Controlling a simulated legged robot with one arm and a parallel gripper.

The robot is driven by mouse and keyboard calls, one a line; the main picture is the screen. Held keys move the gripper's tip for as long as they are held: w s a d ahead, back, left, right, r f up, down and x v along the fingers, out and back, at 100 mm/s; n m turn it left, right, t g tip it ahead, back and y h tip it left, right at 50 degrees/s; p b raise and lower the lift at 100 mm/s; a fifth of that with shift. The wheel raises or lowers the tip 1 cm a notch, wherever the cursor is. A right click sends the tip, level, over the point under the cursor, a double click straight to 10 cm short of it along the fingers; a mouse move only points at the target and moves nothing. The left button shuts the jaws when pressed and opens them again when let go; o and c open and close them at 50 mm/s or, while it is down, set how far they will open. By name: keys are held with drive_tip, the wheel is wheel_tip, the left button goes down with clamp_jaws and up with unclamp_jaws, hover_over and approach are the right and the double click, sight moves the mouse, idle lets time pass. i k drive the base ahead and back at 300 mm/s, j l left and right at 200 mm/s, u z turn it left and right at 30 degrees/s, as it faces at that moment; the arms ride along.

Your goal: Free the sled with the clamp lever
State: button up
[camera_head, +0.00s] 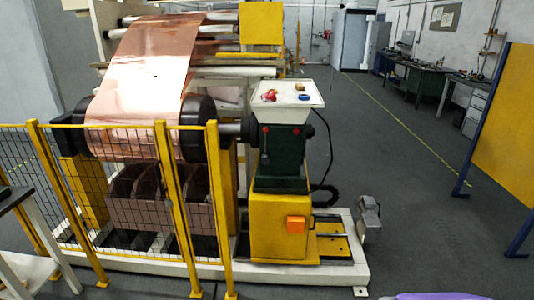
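A machine carries a wide copper foil web (145,75) on a roll at the left. To its right a yellow pedestal (282,228) with a dark green housing (283,150) stands on a pale base frame (300,275); this looks like the sled. A grey part (369,215) stands at the frame's right end. I cannot tell which part is the clamp lever. My gripper is not in view.
A yellow mesh fence (110,185) guards the machine's left front. A white tray (285,98) with small items tops the housing. A yellow panel (505,115) stands at right. Open grey floor (420,200) lies between. A purple shape (437,296) shows at the bottom edge.

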sight(265, 159)
drive_tip(key=i+u, duration=0.15)
drive_tip(key=u, duration=0.95)
drive_tip(key=i+l+u, duration=0.4)
drive_tip(key=l, duration=0.2)
drive_tip(key=i+l+u, duration=0.15)
drive_tip(key=l, duration=0.15)
drive_tip(key=i+l+u, duration=0.2)
drive_tip(key=l, duration=0.15)
drive_tip(key=l+u, duration=0.2)
drive_tip(key=l, duration=0.2)
drive_tip(key=i+l+u, duration=0.2)
drive_tip(key=l, duration=0.15)
drive_tip(key=i+l, duration=0.1)
drive_tip(key=l, duration=1.1)
drive_tip(key=i, duration=0.05)
